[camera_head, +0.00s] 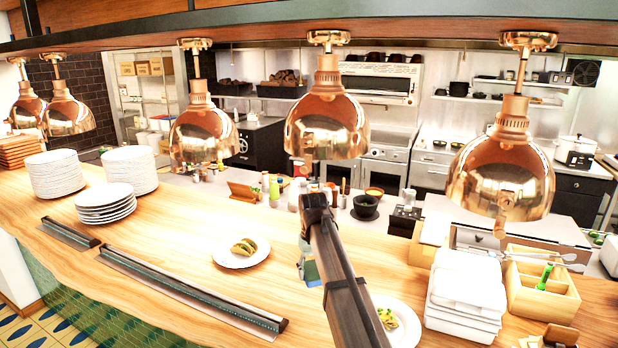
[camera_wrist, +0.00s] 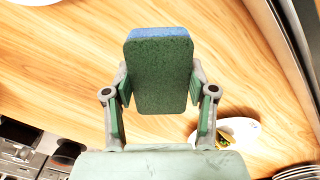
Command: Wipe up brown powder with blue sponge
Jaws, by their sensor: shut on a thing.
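The sponge (camera_wrist: 160,76) is in the middle of the wrist view, with a dark green face toward the camera and a blue layer along its top edge. My gripper (camera_wrist: 160,88) is shut on it, one finger on each side. The wood counter shows behind the sponge, and I cannot tell how far above the counter it is. In the head view my arm hides most of the gripper, and only a small blue-green part shows beside it. I see no brown powder in either view; my arm and the sponge cover part of the counter.
A plate with tacos (camera_head: 241,251) lies left of my arm, and another food plate (camera_head: 398,322) lies right. White plate stacks (camera_head: 54,175) stand at the left, white trays (camera_head: 463,290) and a wooden caddy (camera_head: 541,300) at the right. Copper lamps (camera_head: 326,120) hang above the counter.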

